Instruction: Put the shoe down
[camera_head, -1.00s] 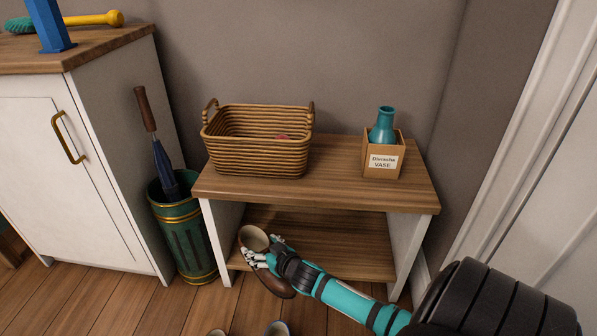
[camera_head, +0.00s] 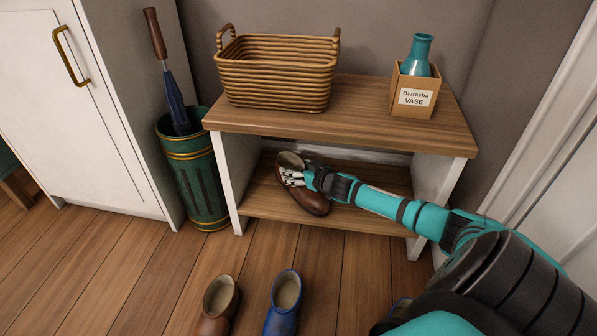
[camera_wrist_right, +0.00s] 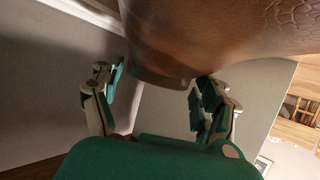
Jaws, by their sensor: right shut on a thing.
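A brown shoe (camera_head: 313,203) is in my right gripper (camera_head: 292,177), at the lower shelf (camera_head: 265,200) of the wooden bench. Its opening faces up and its toe points toward the front right. I cannot tell whether its sole touches the shelf. In the right wrist view the brown leather of the shoe (camera_wrist_right: 215,35) fills the top, with the fingers of the right gripper (camera_wrist_right: 157,85) on either side of its lower edge. My left gripper is not in view.
A wicker basket (camera_head: 275,85) and a boxed teal vase (camera_head: 419,55) stand on the bench top (camera_head: 350,115). A green umbrella stand (camera_head: 195,185) is left of the bench. A brown boot (camera_head: 218,305) and a blue boot (camera_head: 285,300) stand on the floor in front.

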